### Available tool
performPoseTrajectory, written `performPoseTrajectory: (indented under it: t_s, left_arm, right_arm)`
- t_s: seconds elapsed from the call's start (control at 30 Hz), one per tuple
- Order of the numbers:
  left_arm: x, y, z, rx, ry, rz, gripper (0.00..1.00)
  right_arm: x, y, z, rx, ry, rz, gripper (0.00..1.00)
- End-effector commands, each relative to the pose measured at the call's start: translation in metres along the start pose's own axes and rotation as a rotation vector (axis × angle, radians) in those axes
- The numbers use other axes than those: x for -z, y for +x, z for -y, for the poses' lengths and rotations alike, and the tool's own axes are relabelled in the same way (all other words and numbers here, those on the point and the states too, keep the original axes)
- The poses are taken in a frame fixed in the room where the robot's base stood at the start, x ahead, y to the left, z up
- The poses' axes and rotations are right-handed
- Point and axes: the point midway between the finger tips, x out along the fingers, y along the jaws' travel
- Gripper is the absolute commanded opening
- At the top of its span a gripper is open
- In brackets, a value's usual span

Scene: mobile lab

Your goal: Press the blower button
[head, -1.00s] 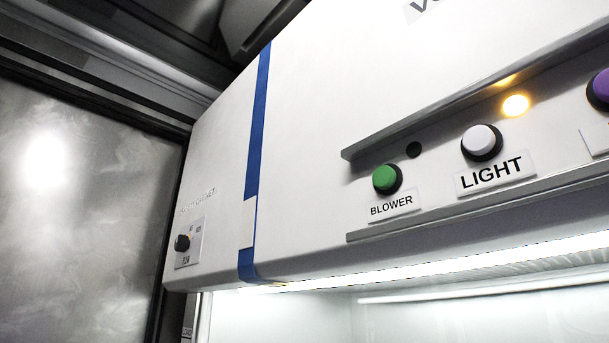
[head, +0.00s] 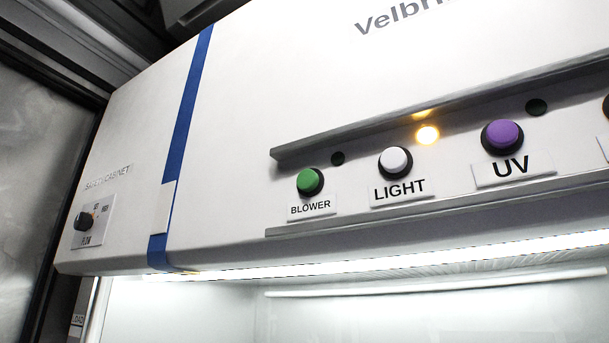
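The blower button (head: 308,181) is a round green button in a black ring on the white front panel of the cabinet (head: 235,130). Its label (head: 311,208) reading BLOWER is just below it. A small dark indicator (head: 338,158) sits up and to the right of the button and looks unlit. Neither of my grippers shows in the head view.
Right of it are a white LIGHT button (head: 396,161) with a lit amber lamp (head: 427,134) and a purple UV button (head: 502,137). Metal rails (head: 400,127) run above and below the row. A FLOW knob (head: 84,221) is at the left. The space before the panel looks clear.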

Motion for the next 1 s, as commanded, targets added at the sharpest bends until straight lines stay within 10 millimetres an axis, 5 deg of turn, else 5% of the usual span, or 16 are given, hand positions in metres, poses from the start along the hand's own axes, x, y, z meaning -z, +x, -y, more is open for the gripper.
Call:
performPoseTrajectory:
  t_s: [0.33, 0.57, 1.0]
  left_arm:
    - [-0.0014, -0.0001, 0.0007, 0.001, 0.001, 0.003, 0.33]
    - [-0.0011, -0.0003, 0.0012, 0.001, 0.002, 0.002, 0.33]
    - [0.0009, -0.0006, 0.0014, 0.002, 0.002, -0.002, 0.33]
  right_arm:
    - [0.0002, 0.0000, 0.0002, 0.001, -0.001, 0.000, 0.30]
    - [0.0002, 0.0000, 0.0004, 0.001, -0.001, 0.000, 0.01]
    - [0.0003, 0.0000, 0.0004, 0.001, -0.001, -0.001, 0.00]
